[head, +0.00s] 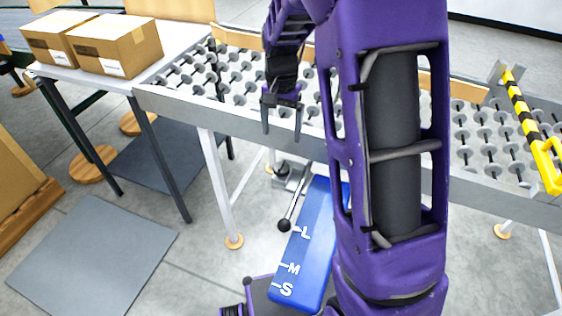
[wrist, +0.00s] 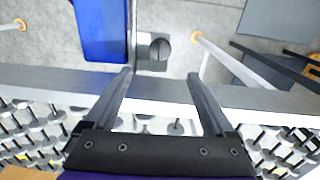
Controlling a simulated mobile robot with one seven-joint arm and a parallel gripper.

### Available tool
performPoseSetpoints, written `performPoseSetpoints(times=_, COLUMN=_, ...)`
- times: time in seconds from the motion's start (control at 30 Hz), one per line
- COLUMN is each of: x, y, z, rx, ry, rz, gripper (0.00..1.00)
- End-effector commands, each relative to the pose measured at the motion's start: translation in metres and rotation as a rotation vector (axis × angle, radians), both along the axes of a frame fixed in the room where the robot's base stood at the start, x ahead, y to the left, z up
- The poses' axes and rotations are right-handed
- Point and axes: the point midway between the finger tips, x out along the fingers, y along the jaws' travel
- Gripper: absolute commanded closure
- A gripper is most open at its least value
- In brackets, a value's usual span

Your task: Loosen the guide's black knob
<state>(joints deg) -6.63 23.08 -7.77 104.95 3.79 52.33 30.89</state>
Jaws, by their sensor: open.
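A black ball knob (head: 284,225) sits on the end of a thin metal lever beside a blue plate (head: 316,235) marked L, M and S, below the roller conveyor. A smaller dark knob (head: 282,168) shows on a grey bracket (head: 294,178) further back, by the conveyor's near side. In the wrist view one round dark knob (wrist: 160,49) shows beside the blue plate (wrist: 100,28); I cannot tell which of the two it is. My gripper (head: 282,120) points down over the conveyor's near rail, with its fingers (wrist: 159,76) apart, empty and touching no knob.
The roller conveyor (head: 180,103) crosses the view, with a yellow-black striped bar (head: 520,108) and yellow handle at right. A table (head: 135,82) with cardboard boxes (head: 115,44) stands at left. A conveyor leg (head: 218,185) stands left of the lever. A grey mat (head: 95,250) lies on clear floor.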

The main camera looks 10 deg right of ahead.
Motion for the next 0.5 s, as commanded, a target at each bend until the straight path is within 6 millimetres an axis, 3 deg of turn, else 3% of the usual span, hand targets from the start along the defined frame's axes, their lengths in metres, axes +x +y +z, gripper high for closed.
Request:
performPoseSetpoints(times=0.03, x=-0.001, y=0.0, z=-0.015, rx=0.0, ry=0.005, rz=0.0, gripper=0.11)
performPoseSetpoints(times=0.3, x=-0.001, y=0.0, z=-0.073, rx=0.0, ry=0.004, rz=0.0, gripper=0.11)
performPoseSetpoints(times=0.5, x=0.0, y=0.0, z=-0.105, rx=0.001, ry=0.001, rz=0.0, gripper=0.11)
